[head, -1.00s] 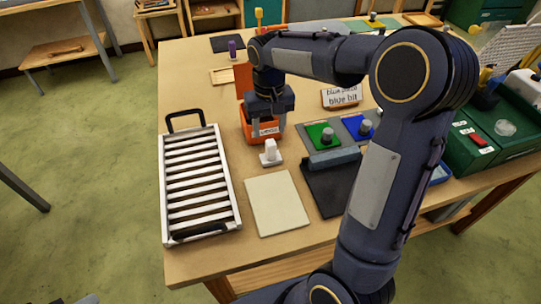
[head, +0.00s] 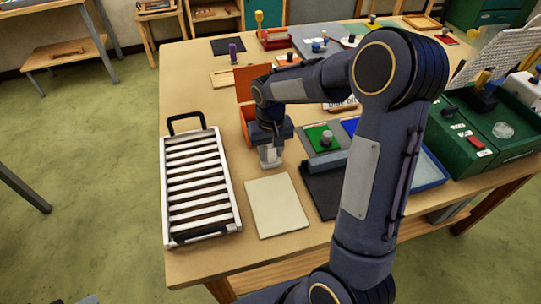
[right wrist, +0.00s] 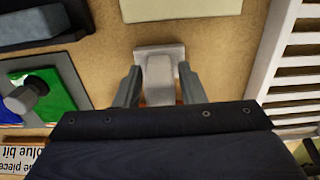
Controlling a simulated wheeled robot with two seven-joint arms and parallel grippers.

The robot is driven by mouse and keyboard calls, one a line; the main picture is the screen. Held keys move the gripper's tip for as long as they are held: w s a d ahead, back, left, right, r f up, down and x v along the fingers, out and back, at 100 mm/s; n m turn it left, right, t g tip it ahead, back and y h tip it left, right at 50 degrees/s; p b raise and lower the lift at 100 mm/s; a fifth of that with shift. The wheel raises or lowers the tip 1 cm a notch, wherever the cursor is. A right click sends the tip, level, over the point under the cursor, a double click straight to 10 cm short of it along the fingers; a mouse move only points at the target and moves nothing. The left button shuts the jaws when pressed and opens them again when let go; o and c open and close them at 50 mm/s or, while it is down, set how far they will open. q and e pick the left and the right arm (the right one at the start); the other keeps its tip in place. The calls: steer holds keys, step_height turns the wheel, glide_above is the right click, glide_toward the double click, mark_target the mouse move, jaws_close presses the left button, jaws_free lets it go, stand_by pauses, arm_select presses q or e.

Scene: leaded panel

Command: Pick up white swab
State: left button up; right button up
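The white swab (head: 270,155) stands upright on the table, a pale block on a wider flat base, mostly hidden by my right gripper in the head view. My right gripper (head: 271,162) points down over it. In the right wrist view, the swab (right wrist: 158,75) is between the two fingers of my right gripper (right wrist: 159,80). A narrow gap shows on each side, so the gripper is open around the swab and not closed on it. My left gripper is not in view.
A white slatted rack (head: 203,190) stands to the left. A cream sheet (head: 276,207) lies in front of the swab and a dark mat (head: 322,195) lies to the right. An orange box (head: 245,85) is behind. Green (head: 322,138) and blue (head: 350,125) knobbed pieces are on the right.

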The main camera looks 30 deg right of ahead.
steer(key=c, duration=0.7)
steer(key=shift+r, duration=0.2)
steer(key=shift+r, duration=0.25)
step_height(320, 180, up, 2)
steer(key=shift+w+r+b, duration=0.1)
steer(key=shift+b, duration=0.4)
steer(key=s+d+r+b, duration=0.1)
steer(key=s+d+r, duration=0.8)
steer(key=d+r, duration=0.1)
steer(key=shift+s+d+b, duration=0.2)
steer(key=shift+s+b, duration=0.1)
steer(key=shift+b, duration=0.1)
